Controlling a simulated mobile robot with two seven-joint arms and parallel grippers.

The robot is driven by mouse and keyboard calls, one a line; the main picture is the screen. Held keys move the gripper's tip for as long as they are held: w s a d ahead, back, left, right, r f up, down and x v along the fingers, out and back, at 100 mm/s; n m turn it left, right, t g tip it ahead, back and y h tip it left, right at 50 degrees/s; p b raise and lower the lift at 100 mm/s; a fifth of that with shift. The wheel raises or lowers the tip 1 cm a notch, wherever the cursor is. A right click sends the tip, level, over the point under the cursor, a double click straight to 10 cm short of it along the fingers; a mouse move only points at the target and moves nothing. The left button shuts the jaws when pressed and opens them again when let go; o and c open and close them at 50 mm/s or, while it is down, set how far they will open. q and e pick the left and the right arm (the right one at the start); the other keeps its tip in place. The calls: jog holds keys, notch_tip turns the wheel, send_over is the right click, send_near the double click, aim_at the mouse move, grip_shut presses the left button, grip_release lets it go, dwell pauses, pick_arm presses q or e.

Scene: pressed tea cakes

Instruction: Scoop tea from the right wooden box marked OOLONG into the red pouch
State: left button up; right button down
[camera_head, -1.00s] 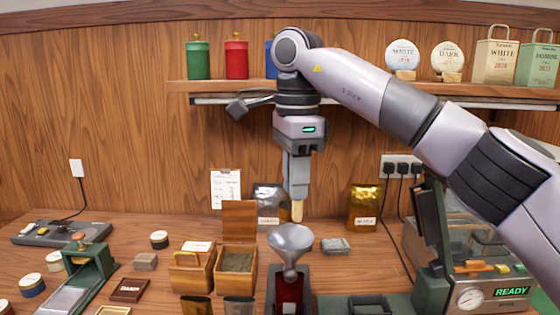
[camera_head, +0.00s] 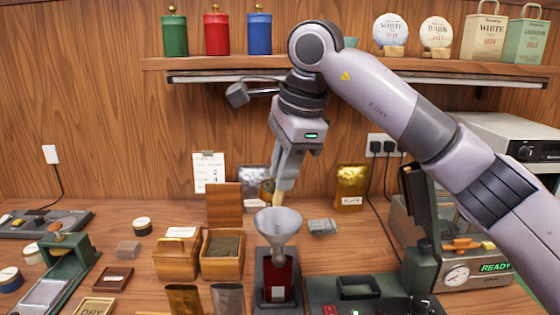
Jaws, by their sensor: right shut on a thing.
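My right gripper (camera_head: 284,184) is tilted and shut on a pale wooden scoop (camera_head: 276,198), just above and behind the funnel. The scoop's bowl and any tea in it are hard to make out. The grey funnel (camera_head: 279,224) stands over the red pouch (camera_head: 280,282), which sits upright in a dark holder (camera_head: 262,276). The right wooden box (camera_head: 222,268) is open, its lid raised at the back, with dark loose tea (camera_head: 223,245) inside. Its marking is not readable. My left gripper is not in view.
A lidded wooden box (camera_head: 176,265) stands left of the open one. Silver (camera_head: 252,180) and gold (camera_head: 352,187) bags stand at the back. A machine with a READY display (camera_head: 495,267) is at the right.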

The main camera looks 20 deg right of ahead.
jog(key=s+f+t+y+b, duration=0.1)
jog(key=f+t+y+b, duration=0.1)
jog(key=b, duration=0.6)
jog(key=s+d+f+t+y+b, duration=0.1)
jog(key=f+t+y+b, duration=0.1)
jog(key=t+b, duration=0.3)
jog(key=s+f+t+y+b, duration=0.1)
jog(key=f+t+b, duration=0.3)
jog(key=b, duration=0.9)
jog(key=shift+d+f+y, duration=0.1)
jog(key=shift+d+y, duration=0.25)
jog(key=shift+y, duration=0.15)
jog(key=shift+b, duration=0.35)
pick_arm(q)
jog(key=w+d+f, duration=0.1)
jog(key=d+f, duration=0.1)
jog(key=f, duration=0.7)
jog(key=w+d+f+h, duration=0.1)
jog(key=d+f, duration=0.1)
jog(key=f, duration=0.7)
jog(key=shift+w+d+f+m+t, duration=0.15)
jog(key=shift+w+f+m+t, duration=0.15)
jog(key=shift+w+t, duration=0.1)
